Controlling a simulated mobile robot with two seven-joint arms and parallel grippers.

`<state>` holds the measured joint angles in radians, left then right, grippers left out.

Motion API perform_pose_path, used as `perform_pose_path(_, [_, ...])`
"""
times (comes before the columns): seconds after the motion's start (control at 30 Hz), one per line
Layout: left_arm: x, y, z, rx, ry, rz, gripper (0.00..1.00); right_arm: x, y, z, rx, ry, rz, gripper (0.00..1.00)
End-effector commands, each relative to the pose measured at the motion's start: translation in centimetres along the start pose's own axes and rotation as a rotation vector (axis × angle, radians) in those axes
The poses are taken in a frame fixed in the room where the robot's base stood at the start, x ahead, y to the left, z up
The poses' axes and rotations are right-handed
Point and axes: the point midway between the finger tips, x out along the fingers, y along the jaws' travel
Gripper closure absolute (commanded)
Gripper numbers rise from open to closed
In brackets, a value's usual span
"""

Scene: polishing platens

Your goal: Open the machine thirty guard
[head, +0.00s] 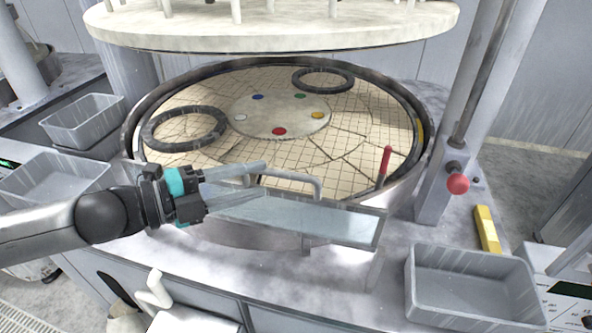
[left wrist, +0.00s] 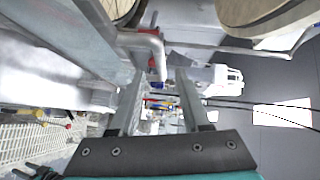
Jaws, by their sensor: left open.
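The guard (head: 310,218) is a clear, grey-framed panel along the front of the round polishing platen (head: 350,110). A grey bent handle (head: 300,178) stands at its top edge. My left gripper (head: 262,178) comes in from the left, open, with its fingers close to the handle's left end. In the left wrist view the handle (left wrist: 152,42) lies just beyond the two open fingers (left wrist: 158,95), with nothing held between them. I cannot tell whether a finger touches it. No machine number is readable. My right gripper is not in view.
A red-knobbed lever (head: 384,165) stands at the platen's right rim, and a red ball knob (head: 457,183) is on the post. A grey bin (head: 470,295) and yellow block (head: 487,228) are at right. Trays (head: 80,120) sit at left. A large disc (head: 270,28) hangs above.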

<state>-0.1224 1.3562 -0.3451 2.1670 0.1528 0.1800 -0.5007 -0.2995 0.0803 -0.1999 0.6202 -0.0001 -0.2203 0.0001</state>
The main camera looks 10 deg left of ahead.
Motion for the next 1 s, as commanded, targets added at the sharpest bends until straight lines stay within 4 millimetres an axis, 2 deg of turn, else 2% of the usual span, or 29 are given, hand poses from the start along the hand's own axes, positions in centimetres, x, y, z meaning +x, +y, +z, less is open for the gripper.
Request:
perform_pose_path(0.27, [1.1, -0.2, 0.0, 0.004, 0.002, -0.003, 0.53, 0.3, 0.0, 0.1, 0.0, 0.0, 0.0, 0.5])
perform_pose_path(0.73, [3.8, -0.3, -0.1, 0.003, 0.004, -0.003, 0.53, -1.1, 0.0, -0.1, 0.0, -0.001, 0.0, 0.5])
perform_pose_path(1.0, [6.3, -0.3, -0.1, 0.004, 0.003, -0.003, 0.53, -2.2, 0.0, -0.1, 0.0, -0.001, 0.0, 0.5])
